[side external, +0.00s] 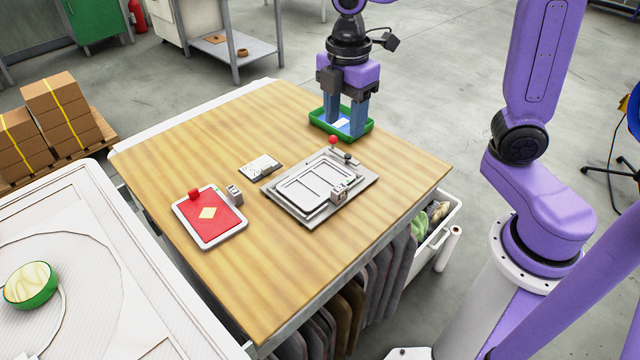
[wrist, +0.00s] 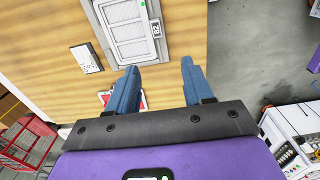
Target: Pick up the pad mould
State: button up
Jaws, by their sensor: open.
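The thing that looks most like the pad mould is a grey rectangular plate with a raised, recessed frame (side external: 312,186), flat at mid-table; no label confirms it. It has a small grey block on its front-right side. What looks like the same framed piece (wrist: 130,28) is at the top of the wrist view. My gripper (side external: 345,124) points down at the table's far corner, over a green tray (side external: 368,131), behind and apart from the plate. Its blue fingers are open with nothing held; in the wrist view, the gap between them (wrist: 159,66) shows bare wood.
A grey tray with a red pad (side external: 210,232) lies front left; a small pale plate (side external: 260,167) lies left of the mould. A white crate (side external: 438,232) is below the right edge. The front table is clear.

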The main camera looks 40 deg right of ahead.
send_over(339, 188)
jog(key=f, duration=1.2)
jog(key=shift+s+a+f, duration=0.1)
jog(key=shift+s, duration=0.15)
jog(key=shift+w+f, duration=0.2)
jog(key=shift+f, duration=2.4)
grip_shut()
